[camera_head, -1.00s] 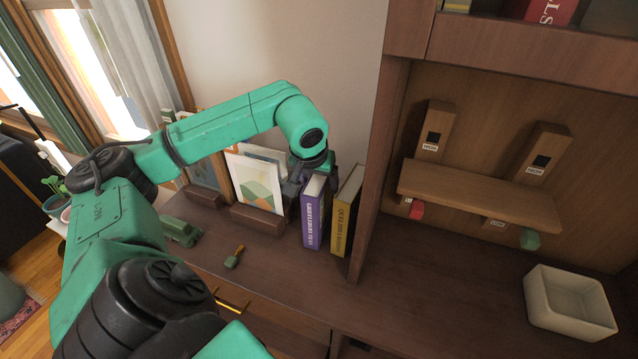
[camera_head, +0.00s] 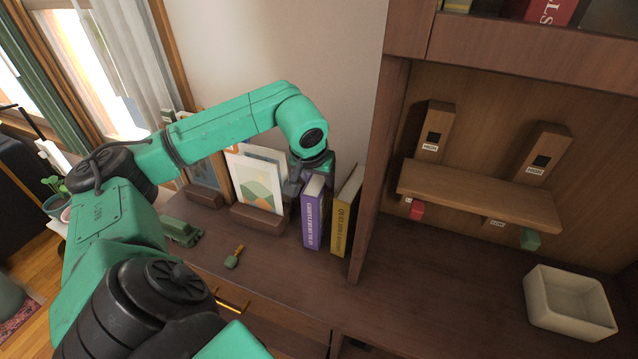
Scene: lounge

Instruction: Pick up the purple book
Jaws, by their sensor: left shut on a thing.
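The purple book (camera_head: 313,222) stands upright on the wooden cabinet top, its spine toward me. A yellow book (camera_head: 345,222) stands just to its right, close to the shelf's side panel. My left gripper (camera_head: 312,180) is at the upper back of the purple book, shut on it; the fingers are partly hidden behind the book and the wrist. The purple book's lower edge appears at or very near the cabinet top; I cannot tell whether it touches. My right gripper is not in view.
Framed pictures in a wooden holder (camera_head: 258,218) stand left of the book. A small green-headed brush (camera_head: 233,259) and a green toy vehicle (camera_head: 181,231) lie on the cabinet top. A wooden balance-like shelf (camera_head: 480,195) and a white square bowl (camera_head: 570,303) are at right.

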